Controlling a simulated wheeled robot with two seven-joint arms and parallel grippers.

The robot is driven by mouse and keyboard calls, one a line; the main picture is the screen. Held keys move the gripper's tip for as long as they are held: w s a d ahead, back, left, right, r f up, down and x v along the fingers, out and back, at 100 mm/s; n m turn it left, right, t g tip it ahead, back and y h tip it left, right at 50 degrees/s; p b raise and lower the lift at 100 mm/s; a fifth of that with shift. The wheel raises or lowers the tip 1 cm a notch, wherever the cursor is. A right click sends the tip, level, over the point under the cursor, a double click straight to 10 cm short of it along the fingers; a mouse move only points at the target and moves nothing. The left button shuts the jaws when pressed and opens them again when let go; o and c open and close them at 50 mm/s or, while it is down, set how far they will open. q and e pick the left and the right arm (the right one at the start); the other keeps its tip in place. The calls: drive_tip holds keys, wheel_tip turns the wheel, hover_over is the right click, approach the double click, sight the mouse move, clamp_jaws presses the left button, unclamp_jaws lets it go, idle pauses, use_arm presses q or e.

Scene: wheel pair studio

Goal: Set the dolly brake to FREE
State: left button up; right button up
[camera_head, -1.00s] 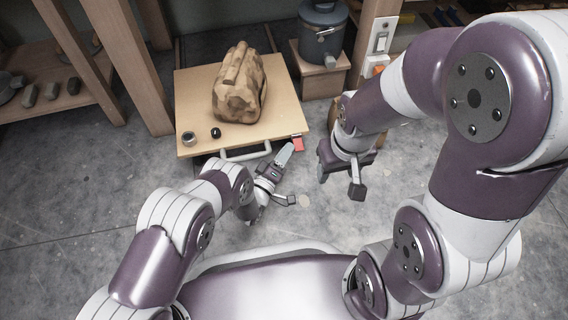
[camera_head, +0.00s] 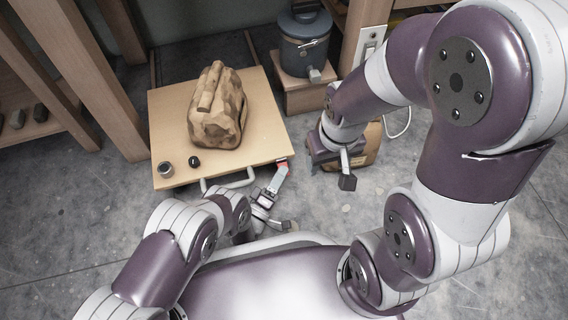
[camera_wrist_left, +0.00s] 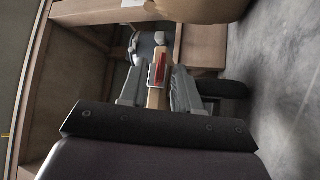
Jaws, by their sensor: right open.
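The dolly (camera_head: 262,138) is a flat tan wooden board with a pale handle at its front edge. A small red brake tab (camera_head: 282,162) sits at its front right corner; no brake marking is readable. My left gripper (camera_head: 277,178) is right at this tab. In the left wrist view, the red tab (camera_wrist_left: 158,70) shows between the two grey fingers of my left gripper (camera_wrist_left: 157,90), with a gap between them. I cannot tell whether the fingers touch it. My right gripper (camera_head: 333,170) is open and empty, to the right of the dolly above the floor.
A brown mottled lump (camera_head: 217,108), a small metal cup (camera_head: 165,169) and a black knob-like piece (camera_head: 195,161) rest on the dolly. A dark lidded bucket (camera_head: 305,45) stands on a wooden block behind. A brown object (camera_head: 368,145) is partly hidden behind my right gripper.

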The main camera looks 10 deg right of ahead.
use_arm(q)
drive_tip(key=shift+c, duration=0.6)
clamp_jaws()
drive_tip(key=shift+r+n+g+y+p, duration=0.65)
drive_tip(key=shift+n+p, duration=0.4)
drive_tip(key=shift+p, duration=0.7)
drive_tip(key=shift+r+n+g+y+p, duration=0.45)
drive_tip(key=shift+n+g+y+p, duration=0.5)
drive_tip(key=shift+p, duration=0.8)
drive_tip(key=shift+r+n+g+y+p, duration=0.55)
drive_tip(key=shift+n+p, duration=0.65)
drive_tip(key=shift+p, duration=0.55)
